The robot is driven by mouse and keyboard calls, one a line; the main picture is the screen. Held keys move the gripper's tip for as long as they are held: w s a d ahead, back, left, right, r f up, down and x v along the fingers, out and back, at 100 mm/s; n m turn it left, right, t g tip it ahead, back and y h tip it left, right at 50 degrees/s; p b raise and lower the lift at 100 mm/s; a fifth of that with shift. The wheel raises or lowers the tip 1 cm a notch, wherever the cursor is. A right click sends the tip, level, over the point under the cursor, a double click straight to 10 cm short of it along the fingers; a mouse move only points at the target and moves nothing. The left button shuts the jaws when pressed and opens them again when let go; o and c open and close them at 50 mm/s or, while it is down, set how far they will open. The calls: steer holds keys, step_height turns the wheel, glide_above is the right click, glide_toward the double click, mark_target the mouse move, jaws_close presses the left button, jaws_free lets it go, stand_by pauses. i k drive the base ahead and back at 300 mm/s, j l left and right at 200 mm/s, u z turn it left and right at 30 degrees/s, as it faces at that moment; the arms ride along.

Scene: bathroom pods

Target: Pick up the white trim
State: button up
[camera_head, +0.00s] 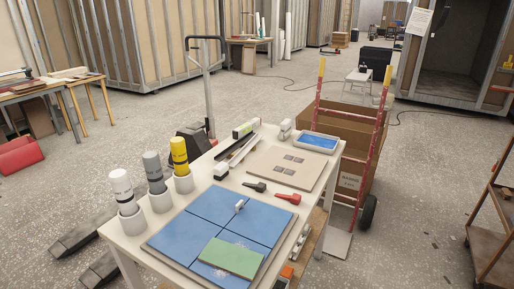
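A long white strip (243,149), which looks like the white trim, lies at the back left of the white table (135,243). It lies beside a dark strip (228,145), and I cannot tell if they touch. Another pale narrow strip (299,243) lies along the right side of the blue tiled panel (185,235). A small white piece (239,206) sits on the blue tiles; its exact shape is too small to tell. My gripper is not in view.
White, grey and yellow tubes (179,155) stand in white cups at the left. A green pad (230,257) lies on the blue panel. Two trowel-like tools (288,198), a beige board (285,167) and a blue-filled tray (319,142) are nearby. A red hand truck (375,145) stands behind.

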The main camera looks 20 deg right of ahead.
mark_target(243, 152)
steer(key=l, duration=1.05)
steer(key=i+l+u, duration=0.1)
steer(key=l, duration=1)
steer(key=i+l, duration=0.15)
steer(key=l, duration=0.2)
steer(key=i+l, duration=0.15)
steer(key=l, duration=0.15)
steer(key=i+l+u, duration=0.1)
steer(key=l, duration=0.25)
